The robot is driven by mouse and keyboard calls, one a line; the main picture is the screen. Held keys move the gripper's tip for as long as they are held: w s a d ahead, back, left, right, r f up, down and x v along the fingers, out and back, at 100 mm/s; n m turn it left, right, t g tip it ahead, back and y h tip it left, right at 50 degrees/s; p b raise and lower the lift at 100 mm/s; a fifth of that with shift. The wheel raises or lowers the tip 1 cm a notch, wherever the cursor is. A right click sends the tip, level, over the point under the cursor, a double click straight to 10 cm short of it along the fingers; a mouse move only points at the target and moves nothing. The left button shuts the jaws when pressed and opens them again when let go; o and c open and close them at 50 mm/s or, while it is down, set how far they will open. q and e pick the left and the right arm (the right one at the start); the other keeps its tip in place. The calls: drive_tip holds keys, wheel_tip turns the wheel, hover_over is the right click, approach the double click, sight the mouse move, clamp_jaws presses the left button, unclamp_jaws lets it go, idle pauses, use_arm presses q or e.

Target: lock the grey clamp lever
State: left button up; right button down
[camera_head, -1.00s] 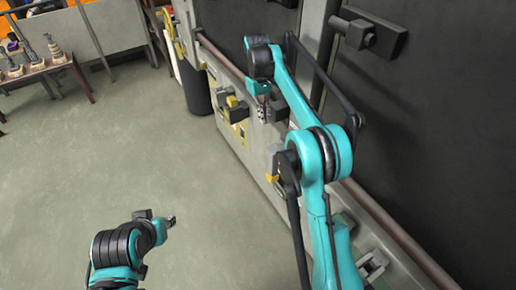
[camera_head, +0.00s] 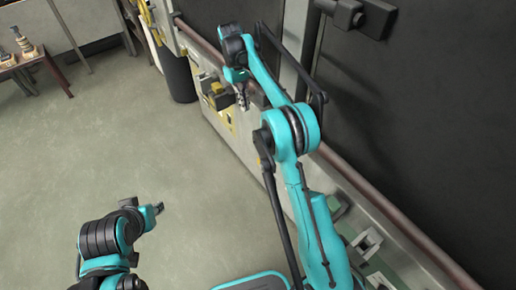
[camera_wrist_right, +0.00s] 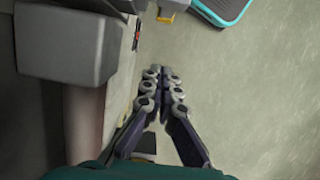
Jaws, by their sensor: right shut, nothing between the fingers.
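My right gripper (camera_head: 242,99) hangs in front of the low machine panel, close to a block with dark grey and yellow parts (camera_head: 215,95). In the right wrist view its jointed fingers (camera_wrist_right: 164,82) are together, with nothing between them. A large grey block (camera_wrist_right: 68,45) fills the upper left there, apart from the fingers. Light grey clamp-like fittings (camera_head: 367,242) sit at the lower right of the head view. I cannot tell which part is the grey clamp lever. My left gripper (camera_head: 158,209) is over open floor, away from the machine; its jaw state is unclear.
A brown-red rail (camera_head: 345,170) runs along the machine front. A black handle block (camera_head: 355,14) juts from the dark door. A dark bin (camera_head: 179,78) stands past the panel. A table (camera_head: 35,62) is at the far left; the floor between is clear.

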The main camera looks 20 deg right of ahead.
sight(260, 150)
drive_tip(key=s+b+x, duration=0.1)
drive_tip(key=b+x, duration=0.1)
drive_tip(key=x, duration=0.7)
drive_tip(key=s+d+r+b+x, duration=0.1)
drive_tip(key=s+b+x, duration=0.1)
drive_tip(key=x, duration=0.7)
drive_tip(key=shift+s+d+f+b, duration=0.15)
drive_tip(key=shift+s+f+b, duration=0.3)
drive_tip(key=shift+b, duration=0.3)
drive_tip(key=shift+r, duration=0.1)
drive_tip(key=shift+s+d+f+g+h, duration=0.2)
drive_tip(key=shift+s+f+g+h, duration=0.1)
drive_tip(key=shift+s+g, duration=0.4)
drive_tip(key=shift+w, duration=0.1)
